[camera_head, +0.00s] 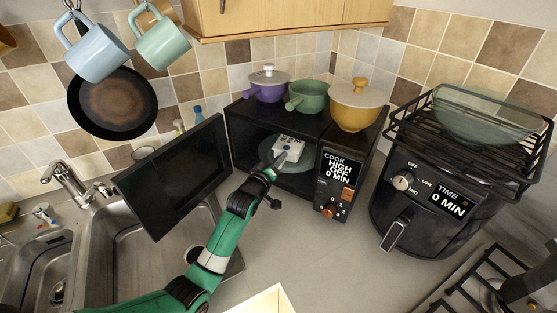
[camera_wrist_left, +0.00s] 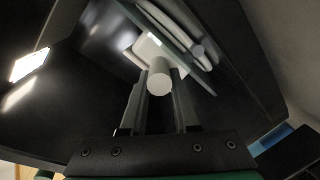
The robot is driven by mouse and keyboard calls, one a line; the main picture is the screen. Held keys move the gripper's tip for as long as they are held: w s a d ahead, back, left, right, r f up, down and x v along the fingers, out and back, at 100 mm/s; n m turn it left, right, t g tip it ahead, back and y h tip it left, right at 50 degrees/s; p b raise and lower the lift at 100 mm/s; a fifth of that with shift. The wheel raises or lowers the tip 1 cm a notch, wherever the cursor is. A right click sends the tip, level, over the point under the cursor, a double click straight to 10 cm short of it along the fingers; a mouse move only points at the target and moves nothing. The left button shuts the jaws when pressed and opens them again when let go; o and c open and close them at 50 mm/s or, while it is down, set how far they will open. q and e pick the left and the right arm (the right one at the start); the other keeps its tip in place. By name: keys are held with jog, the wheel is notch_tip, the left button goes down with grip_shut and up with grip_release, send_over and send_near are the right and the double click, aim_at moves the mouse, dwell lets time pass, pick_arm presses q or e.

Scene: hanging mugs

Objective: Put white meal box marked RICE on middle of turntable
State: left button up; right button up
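The white meal box (camera_head: 289,147), with dark lettering on top, is inside the open microwave (camera_head: 246,145), over the round glass turntable (camera_head: 303,162). My left gripper (camera_head: 279,158) reaches into the microwave at the box's near side. In the left wrist view, the two fingers (camera_wrist_left: 162,95) stand on either side of a pale round handle (camera_wrist_left: 160,76), close against it, with the white box (camera_wrist_left: 148,48) behind. I cannot tell whether the box rests on the turntable or is just above it. My right gripper does not show.
The microwave door (camera_head: 178,178) stands open on the left, beside the sink (camera_head: 110,255). Purple (camera_head: 268,88), green (camera_head: 308,96) and yellow (camera_head: 356,107) pots stand on the microwave. An air fryer (camera_head: 425,205) is at the right. The counter (camera_head: 285,240) in front is mostly clear.

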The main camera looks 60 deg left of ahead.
pick_arm(q)
jog(key=o, duration=0.5)
jog(key=shift+f, duration=0.2)
jog(key=shift+r, duration=0.1)
jog(key=p+v, duration=0.2)
jog(key=v, duration=0.2)
jog(key=p+v, duration=0.5)
jog(key=v, duration=0.2)
jog(key=shift+s+d+r, duration=0.15)
jog(key=shift+s+r, duration=0.05)
jog(key=shift+r, duration=0.1)
